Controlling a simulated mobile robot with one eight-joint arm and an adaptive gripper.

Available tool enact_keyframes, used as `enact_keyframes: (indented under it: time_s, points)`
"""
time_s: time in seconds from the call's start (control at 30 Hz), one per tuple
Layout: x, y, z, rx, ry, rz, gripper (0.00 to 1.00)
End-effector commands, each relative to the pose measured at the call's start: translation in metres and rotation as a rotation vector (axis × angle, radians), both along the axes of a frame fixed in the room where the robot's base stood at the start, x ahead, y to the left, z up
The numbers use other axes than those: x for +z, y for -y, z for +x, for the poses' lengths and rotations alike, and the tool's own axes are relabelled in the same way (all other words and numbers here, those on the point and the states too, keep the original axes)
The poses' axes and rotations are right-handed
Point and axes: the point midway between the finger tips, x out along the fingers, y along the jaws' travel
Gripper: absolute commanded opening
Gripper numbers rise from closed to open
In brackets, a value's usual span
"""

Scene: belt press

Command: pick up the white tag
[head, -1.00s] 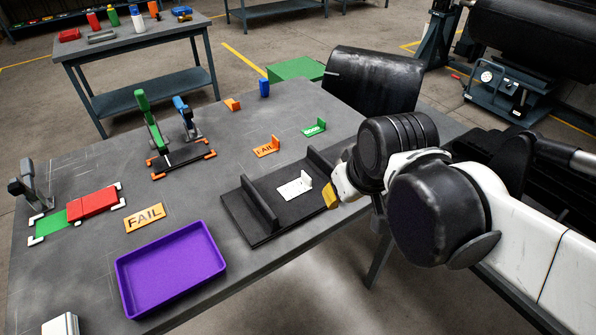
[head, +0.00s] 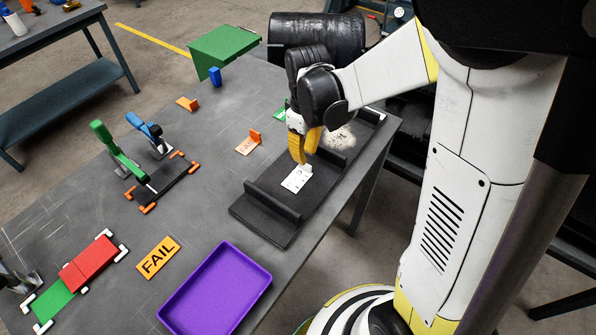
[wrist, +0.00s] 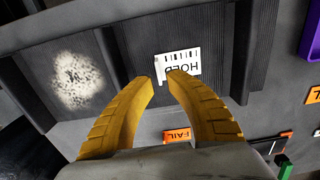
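The white tag (head: 297,179) lies on the black ribbed tray (head: 262,212), between its two raised walls. In the wrist view the tag (wrist: 184,62) shows a barcode and dark print that reads upside down. My gripper (head: 306,150) points down at the tag's far end, its yellow fingers hiding part of it. In the wrist view my gripper (wrist: 160,80) has its fingers spread with a gap between the tips. The tag's upright end is at that gap, and one fingertip overlaps the tag. I cannot tell whether either finger touches it.
An orange FAIL tag (head: 248,145) and a mostly hidden green tag (head: 280,114) stand beyond the tray. A speckled pale patch (wrist: 76,80) marks the tray beside the tag.

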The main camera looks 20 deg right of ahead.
Motion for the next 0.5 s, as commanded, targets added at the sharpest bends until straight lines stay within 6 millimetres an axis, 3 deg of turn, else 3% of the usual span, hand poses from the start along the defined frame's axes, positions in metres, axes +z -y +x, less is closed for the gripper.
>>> enact_keyframes:
  time_s: [0.17,0.5]
  points:
    - [-0.012,0.000,0.000,-0.001,0.001,0.001,0.16]
    - [-0.058,0.003,0.002,-0.001,0.001,0.000,0.16]
